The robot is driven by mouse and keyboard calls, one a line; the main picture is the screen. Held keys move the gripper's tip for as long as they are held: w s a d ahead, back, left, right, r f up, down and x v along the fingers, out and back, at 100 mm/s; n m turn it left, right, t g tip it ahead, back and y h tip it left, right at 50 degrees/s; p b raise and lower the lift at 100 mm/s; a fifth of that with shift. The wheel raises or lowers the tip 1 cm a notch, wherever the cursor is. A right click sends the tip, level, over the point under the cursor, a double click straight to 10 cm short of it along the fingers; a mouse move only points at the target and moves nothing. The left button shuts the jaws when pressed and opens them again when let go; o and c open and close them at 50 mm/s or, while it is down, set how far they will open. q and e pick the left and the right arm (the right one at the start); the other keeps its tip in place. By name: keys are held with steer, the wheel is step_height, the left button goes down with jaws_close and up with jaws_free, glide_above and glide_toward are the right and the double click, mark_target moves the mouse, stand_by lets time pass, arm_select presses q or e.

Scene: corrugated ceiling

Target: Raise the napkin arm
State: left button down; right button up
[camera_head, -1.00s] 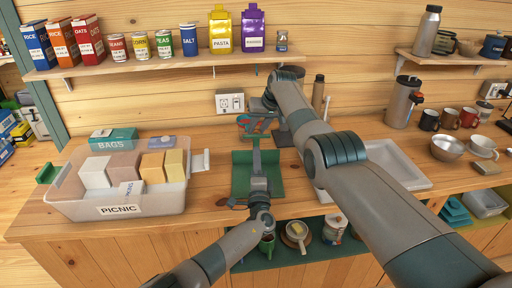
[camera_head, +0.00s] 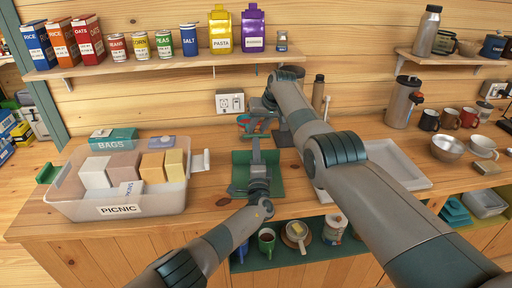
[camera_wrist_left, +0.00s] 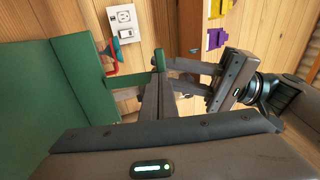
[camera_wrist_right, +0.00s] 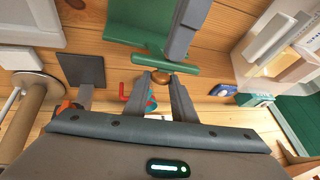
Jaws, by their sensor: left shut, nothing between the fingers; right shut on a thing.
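The green napkin holder (camera_head: 242,160) stands on the counter, with my left gripper (camera_head: 256,143) over it. Its broad green panel (camera_wrist_left: 35,90) fills the left of the left wrist view. In that view my left fingers (camera_wrist_left: 157,85) are closed together, with nothing visible between them. My right gripper (camera_wrist_right: 160,82) is at the holder's far side.
A clear picnic bin (camera_head: 120,210) with several boxes stands at the left. A red and teal object (camera_wrist_right: 137,95) lies close below the right fingers. Cans and boxes fill the shelf (camera_head: 150,65) above.

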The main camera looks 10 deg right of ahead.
steer(key=shift+o, duration=0.2)
steer(key=shift+f, duration=0.2)
steer(key=o, duration=0.6)
steer(key=shift+c, duration=0.2)
arm_select(q)
steer(key=shift+w+d+r+g, duration=0.15)
steer(key=shift+w+r+g, duration=0.2)
steer(key=shift+w, duration=0.35)
arm_select(e)
steer(key=shift+a, duration=0.1)
arm_select(q)
steer(key=shift+r, duration=0.1)
arm_select(e)
steer(key=shift+s+r, duration=0.1)
steer(key=shift+v, duration=1.4)
steer(key=v, duration=0.9)
steer(key=shift+d, duration=0.25)
steer(key=shift+r, duration=0.1)
